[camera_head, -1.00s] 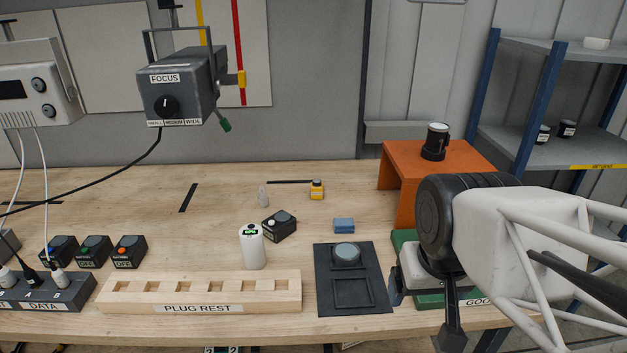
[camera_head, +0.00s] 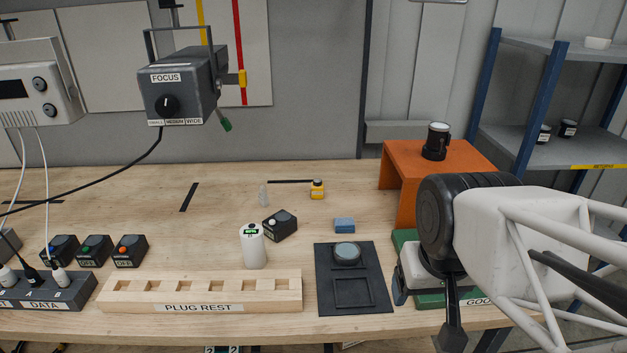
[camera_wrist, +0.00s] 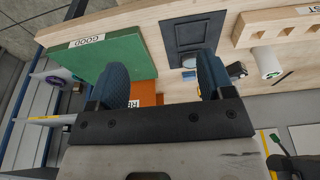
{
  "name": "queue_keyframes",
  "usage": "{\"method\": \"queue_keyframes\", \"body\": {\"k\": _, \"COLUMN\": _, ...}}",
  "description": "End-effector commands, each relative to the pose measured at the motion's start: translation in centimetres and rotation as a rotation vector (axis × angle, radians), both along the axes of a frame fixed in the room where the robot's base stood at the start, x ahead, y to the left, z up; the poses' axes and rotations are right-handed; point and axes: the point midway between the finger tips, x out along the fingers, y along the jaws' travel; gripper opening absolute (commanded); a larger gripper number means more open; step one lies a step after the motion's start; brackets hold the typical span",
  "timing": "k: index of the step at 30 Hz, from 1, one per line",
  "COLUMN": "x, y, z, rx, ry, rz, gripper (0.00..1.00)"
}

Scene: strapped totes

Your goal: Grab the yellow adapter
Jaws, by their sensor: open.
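A small yellow adapter (camera_head: 317,190) with a dark top stands on the wooden table towards the back, left of the orange stand. My gripper (camera_head: 425,312) is at the front right of the table, over the green GOOD board, well apart from the adapter. Its two dark fingers are spread, with nothing between them, in the wrist view (camera_wrist: 161,72). In the wrist view I cannot clearly make out the adapter; the right finger hides part of the table.
The orange stand (camera_head: 430,160) bears a dark cylinder. A blue block (camera_head: 344,225), a black box (camera_head: 280,226), a white cylinder (camera_head: 252,247) and a dark tray (camera_head: 353,292) lie between gripper and adapter or nearby. The wooden plug rest (camera_head: 200,292) lines the front. Table left of the adapter is mostly clear.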

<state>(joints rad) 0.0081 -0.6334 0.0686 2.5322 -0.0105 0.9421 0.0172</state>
Motion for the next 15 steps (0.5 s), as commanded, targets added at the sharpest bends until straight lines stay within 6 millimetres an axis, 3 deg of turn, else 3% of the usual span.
{"method": "queue_keyframes", "body": {"k": 8, "x": 1.3, "y": 0.3, "z": 0.1, "rx": 0.023, "ry": -0.019, "rz": -0.051, "gripper": 0.74}}
{"method": "queue_keyframes", "body": {"k": 15, "x": 6.6, "y": 1.6, "z": 0.5, "rx": 0.127, "ry": -0.092, "rz": -0.260, "gripper": 0.74}}
